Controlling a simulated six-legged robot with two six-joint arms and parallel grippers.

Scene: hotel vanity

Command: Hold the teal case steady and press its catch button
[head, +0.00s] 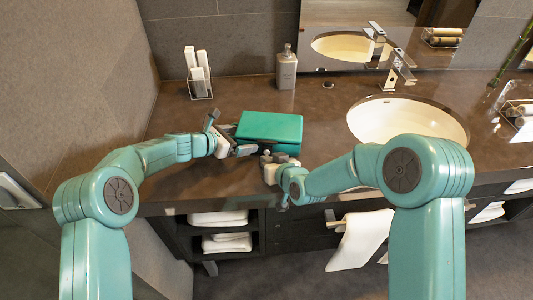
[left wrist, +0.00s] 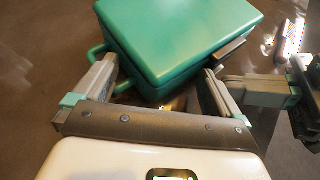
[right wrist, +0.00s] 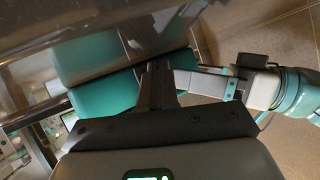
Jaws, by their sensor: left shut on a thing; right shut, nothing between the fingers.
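The teal case (head: 270,128) lies flat on the brown counter with its lid down. It also fills the top of the left wrist view (left wrist: 185,40), with a teal handle (left wrist: 95,57) at its left side. My left gripper (head: 232,145) is shut on the case, one finger on either side of its near left part. My right gripper (head: 276,160) is shut and empty at the case's near side. In the right wrist view its closed fingers (right wrist: 157,82) are close to the teal case (right wrist: 105,98); contact is unclear. I cannot make out the catch button.
A soap bottle (head: 286,68) and a holder with white items (head: 198,75) stand behind the case. The sink (head: 408,120) is to the right. Towels (head: 218,218) lie on shelves below the counter's front edge.

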